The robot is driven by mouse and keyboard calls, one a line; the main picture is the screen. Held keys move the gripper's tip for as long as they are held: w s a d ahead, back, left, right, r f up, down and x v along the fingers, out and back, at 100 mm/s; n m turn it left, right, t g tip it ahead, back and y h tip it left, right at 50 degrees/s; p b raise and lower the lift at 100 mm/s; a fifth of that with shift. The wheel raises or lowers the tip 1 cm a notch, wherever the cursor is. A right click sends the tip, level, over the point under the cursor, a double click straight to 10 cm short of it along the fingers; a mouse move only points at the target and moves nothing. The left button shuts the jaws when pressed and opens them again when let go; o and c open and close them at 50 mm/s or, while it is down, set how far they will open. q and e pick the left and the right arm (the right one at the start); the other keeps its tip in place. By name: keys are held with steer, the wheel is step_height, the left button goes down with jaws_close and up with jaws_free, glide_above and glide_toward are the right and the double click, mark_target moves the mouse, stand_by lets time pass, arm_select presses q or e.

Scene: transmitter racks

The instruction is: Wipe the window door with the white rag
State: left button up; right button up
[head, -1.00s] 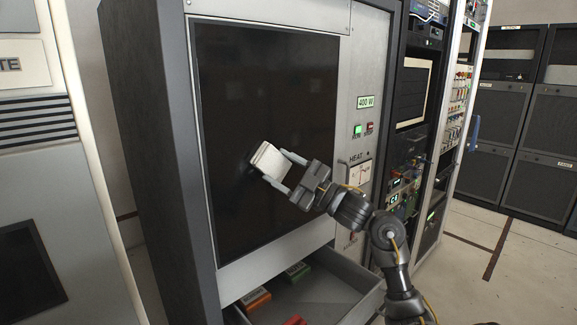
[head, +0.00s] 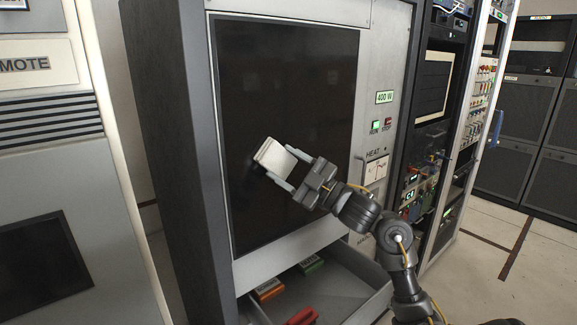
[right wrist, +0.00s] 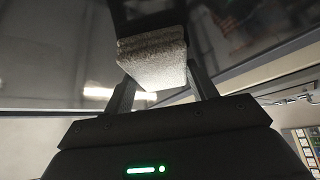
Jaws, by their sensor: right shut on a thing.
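The window door (head: 285,90) is a dark glossy pane in a grey frame on the tall transmitter cabinet, in the middle of the head view. My right gripper (head: 284,170) is shut on the white rag (head: 275,157), a folded block held at the lower middle of the pane. In the right wrist view, the rag (right wrist: 152,62) sits between the two fingers, with its far edge at the dark glass (right wrist: 60,50). I cannot tell whether it presses on the glass. My left gripper is not in view.
Below the door, an open drawer (head: 340,290) sticks out, holding green, orange and red items. A panel with a lit 400 W label (head: 384,97) and a metal handle is to the right. A light grey cabinet (head: 50,170) stands at the left.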

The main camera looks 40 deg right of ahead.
step_height(320, 180, up, 2)
steer(key=shift+r+p, duration=0.15)
steer(key=shift+p, duration=0.6)
steer(key=shift+d, duration=0.1)
steer(key=shift+d, duration=0.2)
steer(key=shift+d+b, duration=0.35)
steer(key=shift+d, duration=1.2)
steer(key=shift+d+b, duration=0.35)
steer(key=shift+d, duration=1.5)
steer(key=shift+d, duration=0.1)
